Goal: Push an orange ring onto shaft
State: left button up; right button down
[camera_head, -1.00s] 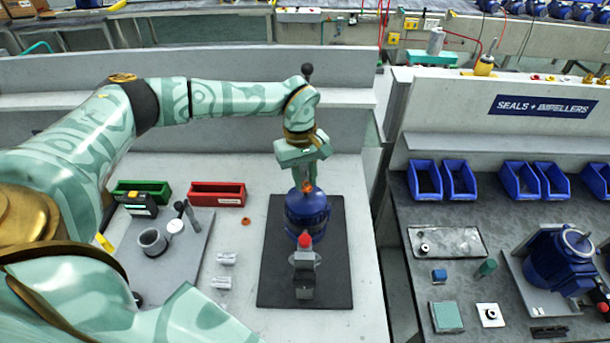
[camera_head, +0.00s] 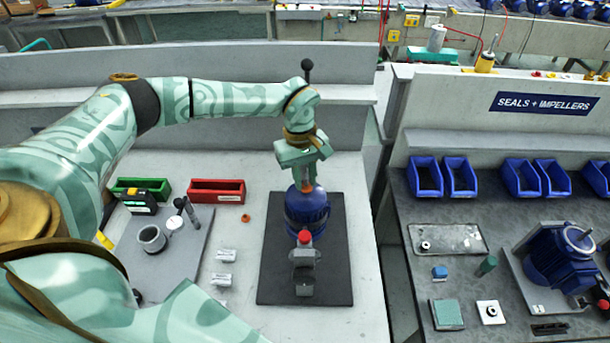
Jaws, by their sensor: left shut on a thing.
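My left gripper (camera_head: 304,176) points down over the blue pump motor (camera_head: 307,212) on the black mat (camera_head: 325,268). It is shut on an orange ring (camera_head: 307,187), of which only a small part shows at the fingertips. The ring is at the top of the motor, where the shaft is hidden by the gripper and the ring. I cannot tell how far the ring sits on the shaft. Another small orange ring (camera_head: 246,218) lies on the bench left of the mat. My right gripper is not in view.
A grey fixture with a red knob (camera_head: 304,237) stands in front of the motor. Green (camera_head: 141,187) and red (camera_head: 217,191) bins stand at the back left. A grey tray (camera_head: 170,255) holds a cup and tools. Small labelled blocks (camera_head: 224,255) lie left of the mat.

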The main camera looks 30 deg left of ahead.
pick_arm(q)
jog(key=shift+f, duration=0.55)
dwell(0.4)
jog(key=o, duration=1.1)
jog(key=shift+r, duration=0.1)
notch_tip(320, 180, up, 9)
jog(key=p, duration=0.7)
jog(key=shift+f, duration=0.25)
